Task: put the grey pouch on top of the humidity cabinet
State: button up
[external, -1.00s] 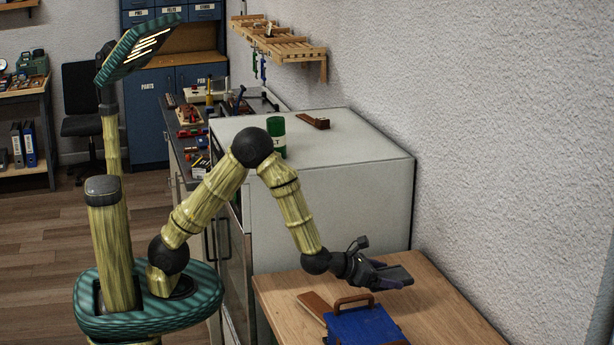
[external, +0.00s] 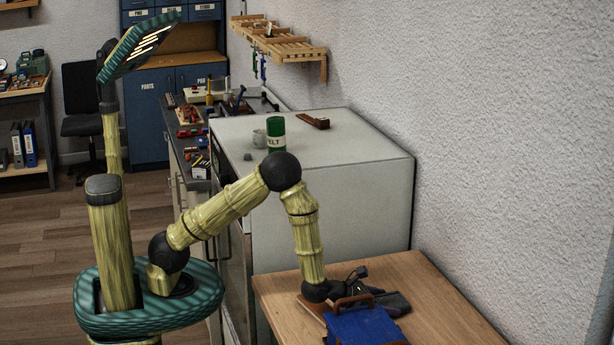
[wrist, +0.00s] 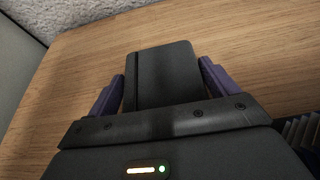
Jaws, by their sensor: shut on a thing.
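The grey pouch (wrist: 162,75), a flat dark slab with a line across it near one side, sits between the purple fingers of my gripper (wrist: 160,88) in the wrist view. My gripper (external: 385,298) is shut on it, low over the wooden table behind the blue case. The pouch (external: 399,303) shows only partly in the external view, and I cannot tell whether it touches the table. The humidity cabinet (external: 345,205) appears to be the large pale grey box beyond the table; its flat top is well above my gripper.
The blue case (external: 363,327) with a brown handle is close to my gripper on the table (external: 440,305). A wall borders the right.

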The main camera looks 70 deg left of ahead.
jog(key=shift+f+b, duration=0.25)
jog(key=shift+b, duration=0.05)
jog(key=o, duration=0.8)
jog(key=shift+r, duration=0.2)
jog(key=shift+s+r+p, duration=0.1)
jog(key=shift+s+p, duration=0.05)
jog(key=shift+p, duration=0.15)
jog(key=b+v, duration=0.1)
jog(key=v, duration=1)
jog(key=shift+s+r+b, duration=0.15)
jog(key=shift+s+b, duration=0.2)
jog(key=shift+b, duration=0.05)
